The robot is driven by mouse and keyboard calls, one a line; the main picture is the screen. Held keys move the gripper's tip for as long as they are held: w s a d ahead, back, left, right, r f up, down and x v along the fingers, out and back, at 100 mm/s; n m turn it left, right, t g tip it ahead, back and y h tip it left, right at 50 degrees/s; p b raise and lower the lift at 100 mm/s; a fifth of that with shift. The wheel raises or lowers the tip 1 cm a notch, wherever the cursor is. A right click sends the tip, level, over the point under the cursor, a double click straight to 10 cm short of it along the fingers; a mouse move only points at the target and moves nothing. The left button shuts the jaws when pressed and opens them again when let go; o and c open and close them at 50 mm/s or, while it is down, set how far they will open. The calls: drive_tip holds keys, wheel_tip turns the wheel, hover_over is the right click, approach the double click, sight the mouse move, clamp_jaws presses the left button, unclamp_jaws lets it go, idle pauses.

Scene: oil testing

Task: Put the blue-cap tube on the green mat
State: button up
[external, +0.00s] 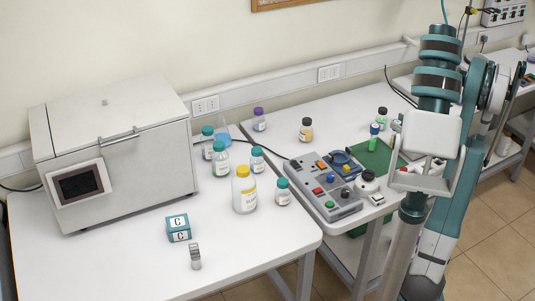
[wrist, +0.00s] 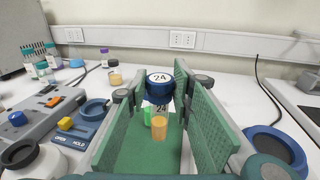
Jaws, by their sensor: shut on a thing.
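My gripper (wrist: 161,90) has its two green-padded fingers on either side of a tube with a blue cap marked 24 (wrist: 160,78) and is shut on it. The held tube is upright, with an orange lower part (wrist: 160,127). It is over the green mat (wrist: 135,155); whether its bottom touches the mat I cannot tell.
A grey control box (external: 322,187) with coloured buttons is left of the mat. A dark-capped yellow jar (external: 306,129) stands behind it. Several bottles, a yellow-capped one (external: 244,190) among them, and a white machine (external: 115,150) are on the left table.

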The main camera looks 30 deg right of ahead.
drive_tip(key=shift+f, duration=0.55)
drive_tip(key=shift+f+b, duration=0.7)
drive_tip(key=shift+f, duration=1.5)
drive_tip(key=o, duration=0.9)
drive_tip(key=shift+o, duration=0.2)
drive_tip(key=shift+p+v, duration=0.85)
drive_tip(key=shift+v, duration=5.2)
